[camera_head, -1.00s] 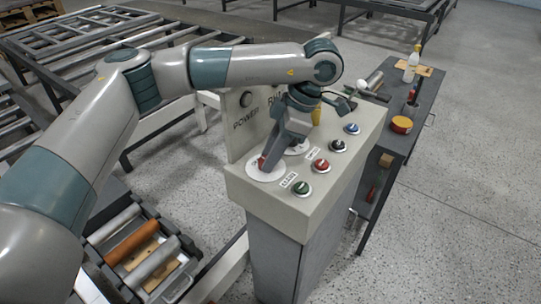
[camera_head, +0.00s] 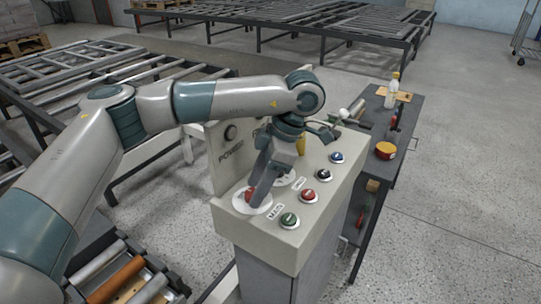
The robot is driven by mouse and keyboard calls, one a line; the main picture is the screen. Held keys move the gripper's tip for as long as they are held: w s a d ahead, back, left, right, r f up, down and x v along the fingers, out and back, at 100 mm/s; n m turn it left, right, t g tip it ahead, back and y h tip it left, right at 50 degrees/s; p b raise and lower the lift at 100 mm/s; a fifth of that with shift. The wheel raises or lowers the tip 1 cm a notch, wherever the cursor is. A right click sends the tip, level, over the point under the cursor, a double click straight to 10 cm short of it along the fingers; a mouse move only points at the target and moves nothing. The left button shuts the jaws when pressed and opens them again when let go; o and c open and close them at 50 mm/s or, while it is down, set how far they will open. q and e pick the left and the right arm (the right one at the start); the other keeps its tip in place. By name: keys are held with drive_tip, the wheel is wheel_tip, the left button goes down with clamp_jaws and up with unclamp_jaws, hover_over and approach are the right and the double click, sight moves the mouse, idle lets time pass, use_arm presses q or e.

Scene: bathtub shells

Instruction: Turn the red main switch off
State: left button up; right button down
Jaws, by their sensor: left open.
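The red main switch (camera_head: 250,195) sits on a round white plate (camera_head: 240,204) at the left of the control panel's top. My left gripper (camera_head: 257,193) points down right over the switch, and its fingers hide part of it. The fingers are open; I cannot tell whether they touch the switch. The switch's exact angle is hard to read behind them. My right gripper is not in view.
The grey control panel (camera_head: 265,236) also carries a green button (camera_head: 289,220), a red button (camera_head: 308,196), a black button (camera_head: 325,175) and a blue button (camera_head: 337,158). A dark bench (camera_head: 405,125) with a bottle (camera_head: 393,92) stands behind it. Roller conveyors lie at left.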

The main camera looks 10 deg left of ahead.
use_arm(q)
drive_tip(key=v, duration=1.7)
drive_tip(key=shift+b, duration=0.3)
